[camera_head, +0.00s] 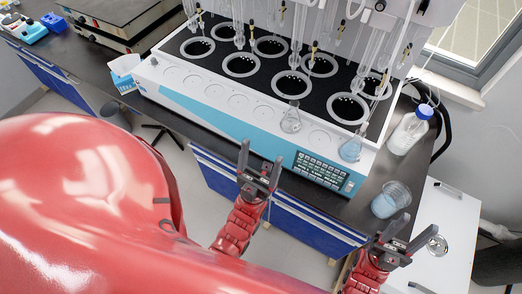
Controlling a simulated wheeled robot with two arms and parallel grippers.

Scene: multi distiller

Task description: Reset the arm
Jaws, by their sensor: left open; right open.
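My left gripper (259,165) is open and empty. In the head view it shows in front of the bench edge, below the distiller's front panel. My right gripper (397,236) is open and empty, further right and lower, near the plastic beaker. Both red arms reach up from the bottom of the picture. The multi distiller (230,125) is a white and blue machine with a black top and several round heating wells. Neither gripper appears to hold anything.
Two glass flasks, one clear (291,121) and one with bluish liquid (351,149), stand at the distiller's front right. A blue-capped bottle (408,133) and a plastic beaker (390,200) stand on the dark bench's right end. A white cabinet (455,215) is at right.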

